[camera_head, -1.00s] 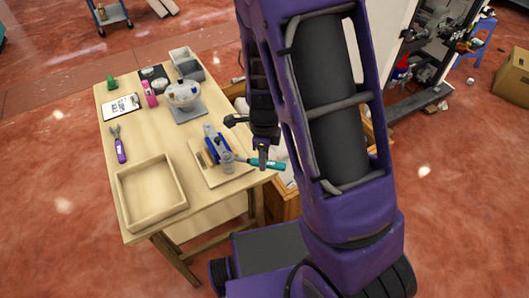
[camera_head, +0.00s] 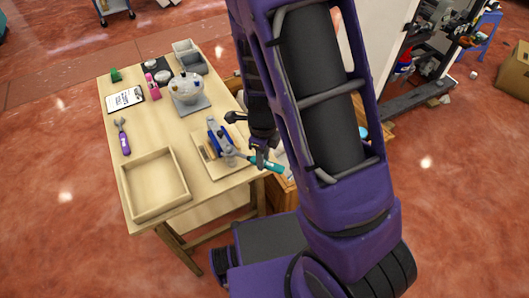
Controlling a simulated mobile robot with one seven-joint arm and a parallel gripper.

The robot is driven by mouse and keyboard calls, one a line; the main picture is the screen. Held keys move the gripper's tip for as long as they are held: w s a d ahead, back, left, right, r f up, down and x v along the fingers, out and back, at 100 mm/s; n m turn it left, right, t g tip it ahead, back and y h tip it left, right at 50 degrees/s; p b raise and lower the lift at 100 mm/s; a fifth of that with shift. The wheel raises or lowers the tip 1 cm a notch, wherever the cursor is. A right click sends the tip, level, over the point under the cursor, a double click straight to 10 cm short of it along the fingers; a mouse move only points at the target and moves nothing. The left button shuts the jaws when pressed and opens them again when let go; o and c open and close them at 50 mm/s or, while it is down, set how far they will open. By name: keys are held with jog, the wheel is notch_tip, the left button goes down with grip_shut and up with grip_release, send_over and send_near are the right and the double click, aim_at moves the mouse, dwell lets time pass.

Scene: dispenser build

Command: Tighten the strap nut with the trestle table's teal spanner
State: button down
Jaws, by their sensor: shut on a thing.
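My gripper (camera_head: 259,160) is shut on the teal spanner (camera_head: 273,166) at the right edge of the trestle table (camera_head: 175,130). The spanner's teal handle points right and slightly down, past the table edge. Its grey head points left to the blue and grey fixture (camera_head: 219,140) on a pale board (camera_head: 203,165). The head is at or very near the fixture's lower end; I cannot tell whether it sits on the strap nut. The nut is too small to make out.
A purple-handled spanner (camera_head: 124,142) lies at the table's left. An empty wooden tray (camera_head: 131,197) is at the front. A clipboard (camera_head: 126,99), a pink item (camera_head: 151,88), a clear bowl on a grey base (camera_head: 187,90) and grey bins (camera_head: 192,63) stand farther back.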

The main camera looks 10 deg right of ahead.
jog(key=shift+s+a+m, duration=0.15)
jog(key=shift+s+m, duration=0.15)
jog(key=shift+m, duration=0.1)
jog(key=shift+s+a+m, duration=0.7)
jog(key=shift+a+m, duration=0.1)
jog(key=shift+m, duration=0.3)
jog(key=shift+d, duration=0.1)
jog(key=shift+w+d+n, duration=0.3)
jog(key=shift+n, duration=0.2)
jog(key=shift+r, duration=0.1)
jog(key=shift+r, duration=1.9)
